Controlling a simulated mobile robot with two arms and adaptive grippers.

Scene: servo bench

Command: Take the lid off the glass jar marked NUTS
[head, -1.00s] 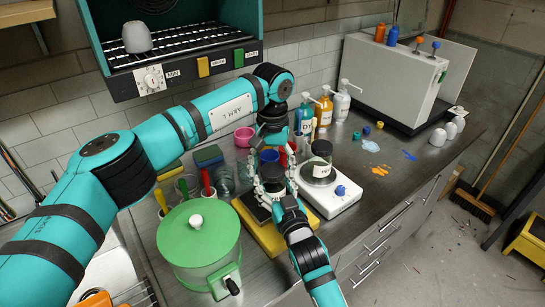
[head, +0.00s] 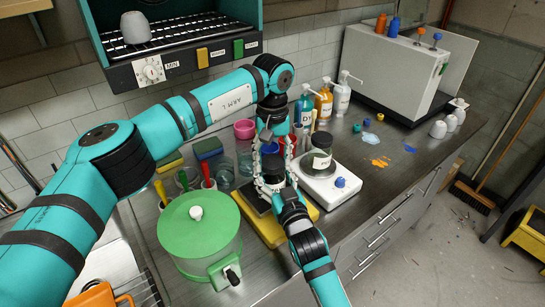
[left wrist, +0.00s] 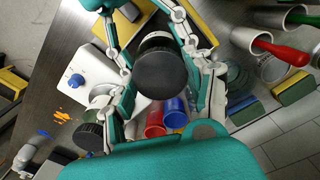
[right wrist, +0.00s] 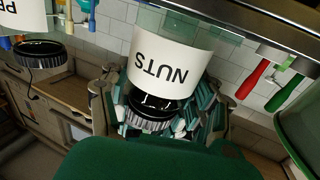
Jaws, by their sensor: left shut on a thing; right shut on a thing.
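The NUTS jar (right wrist: 170,65) is glass with a white label and a dark knurled lid (right wrist: 147,120); it appears upside down in the right wrist view. The lid's dark round top (left wrist: 168,72) shows in the left wrist view. My left gripper (head: 270,142) comes from above, its fingers on both sides of the lid, shut on it. My right gripper (head: 273,185) comes from the front, its fingers on both sides of the jar, shut on it. Whether there is a gap between lid and jar cannot be told. In the head view the fingers partly hide the jar.
A second dark-lidded jar (head: 320,160) stands on a white scale (head: 332,187) just right. A yellow base (head: 308,213) with a dark plate lies below my grippers. A green lidded pot (head: 200,240), cups and pump bottles (head: 323,100) crowd around. The counter's right part is freer.

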